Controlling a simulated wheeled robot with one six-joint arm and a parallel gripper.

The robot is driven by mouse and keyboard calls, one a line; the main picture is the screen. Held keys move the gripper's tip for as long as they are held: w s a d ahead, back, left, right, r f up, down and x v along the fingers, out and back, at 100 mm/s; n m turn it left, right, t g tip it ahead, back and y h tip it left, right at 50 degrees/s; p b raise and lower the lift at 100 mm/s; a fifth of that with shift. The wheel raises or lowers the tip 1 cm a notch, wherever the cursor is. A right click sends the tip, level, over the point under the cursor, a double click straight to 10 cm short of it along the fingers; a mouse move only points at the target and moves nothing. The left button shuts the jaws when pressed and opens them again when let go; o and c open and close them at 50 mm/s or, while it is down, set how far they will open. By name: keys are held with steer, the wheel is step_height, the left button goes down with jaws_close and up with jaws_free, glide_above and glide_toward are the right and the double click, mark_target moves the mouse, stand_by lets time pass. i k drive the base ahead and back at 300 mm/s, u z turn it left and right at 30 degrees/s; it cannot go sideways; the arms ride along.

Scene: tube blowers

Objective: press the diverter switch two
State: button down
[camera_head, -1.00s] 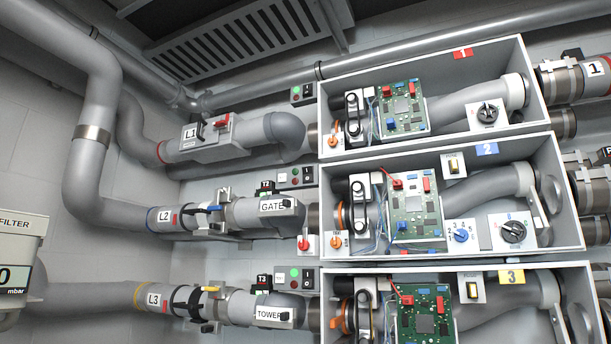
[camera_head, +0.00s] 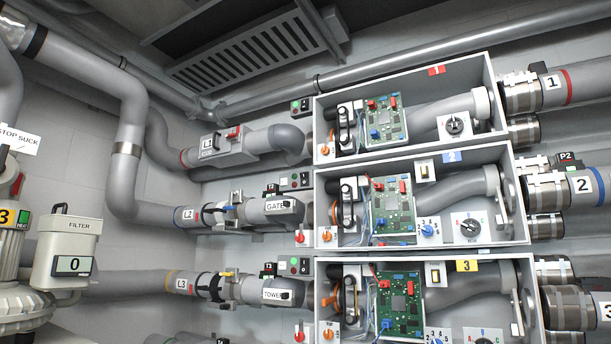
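The middle open box (camera_head: 320,205) carries a blue label 2 (camera_head: 452,157). Beside that label a small dark switch on a pale plate (camera_head: 425,170) is set near the box's top edge. Lower in the box are a blue selector knob (camera_head: 428,230), a black rotary knob on a white plate (camera_head: 469,228) and an orange knob (camera_head: 326,236) at the left. No readable text marks any of these as the diverter switch. A green circuit board (camera_head: 393,208) sits in the box's left half. My gripper is not in view.
Similar boxes lie above, with red label 1 (camera_head: 436,70), and below, with yellow label 3 (camera_head: 466,265). Pipes leave the boxes on both sides. A filter housing (camera_head: 68,250) and a STOP SUCK sign (camera_head: 18,139) stand at the left.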

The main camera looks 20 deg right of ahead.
mark_target(304, 176)
steer(key=u, duration=0.25)
steer(key=i, duration=1.2)
steer(key=z, duration=0.25)
